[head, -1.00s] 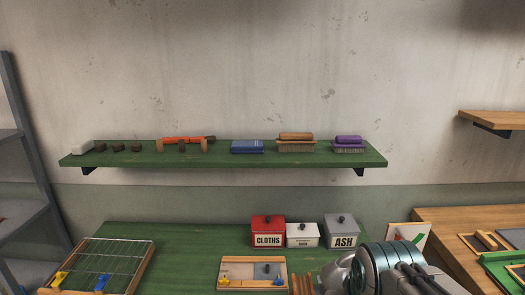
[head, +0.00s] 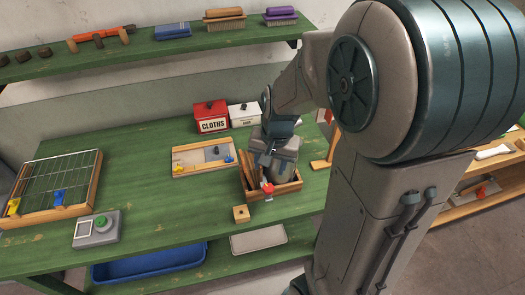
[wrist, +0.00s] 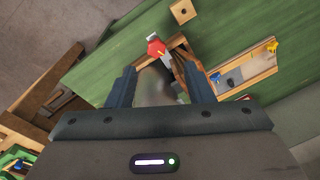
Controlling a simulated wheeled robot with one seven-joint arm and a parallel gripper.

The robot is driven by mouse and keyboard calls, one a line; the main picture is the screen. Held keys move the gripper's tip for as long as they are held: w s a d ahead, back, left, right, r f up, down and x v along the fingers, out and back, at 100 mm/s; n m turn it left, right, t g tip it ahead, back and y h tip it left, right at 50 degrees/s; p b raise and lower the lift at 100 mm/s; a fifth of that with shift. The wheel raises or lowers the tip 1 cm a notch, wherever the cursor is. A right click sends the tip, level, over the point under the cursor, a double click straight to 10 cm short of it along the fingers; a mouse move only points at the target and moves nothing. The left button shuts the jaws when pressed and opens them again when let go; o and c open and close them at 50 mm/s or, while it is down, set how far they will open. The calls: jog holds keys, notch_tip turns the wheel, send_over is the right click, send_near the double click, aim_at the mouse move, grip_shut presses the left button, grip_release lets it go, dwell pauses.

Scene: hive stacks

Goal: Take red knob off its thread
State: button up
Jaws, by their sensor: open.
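The red knob (head: 268,187) sits at the front wall of a wooden box (head: 287,190) on the green table, with a small grey metal piece beside it. In the wrist view the red knob (wrist: 156,47) is ahead of my gripper, beyond the fingertips. My gripper (wrist: 163,80) is open, with its two dark fingers apart and the knob outside them. In the head view my gripper (head: 268,165) is over the box, just behind the knob, and hides part of the box's contents. The thread cannot be made out.
A small wooden block (head: 241,214) lies in front of the box. A wooden tray (head: 178,160) with yellow and blue pieces is behind left. The red CLOTHS box (head: 210,117) stands further back. A wire-strung frame (head: 54,180) and a grey device (head: 97,231) are left. The table's middle is clear.

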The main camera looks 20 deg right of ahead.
aim_at(268, 187)
jog(key=w+f+m, duration=0.1)
jog(key=f, duration=0.1)
jog(key=w+f, duration=0.1)
jog(key=f, duration=0.1)
jog(key=w+f+m+g, duration=0.1)
jog(key=f, duration=0.1)
jog(key=shift+d+f+m+h, duration=0.3)
jog(key=shift+d+f+h, duration=0.05)
jog(key=shift+d+h, duration=0.05)
notch_tip(268, 187, down, 7)
jog(key=b, duration=0.5)
jog(key=shift+r, duration=0.1)
jog(key=c, duration=0.8)
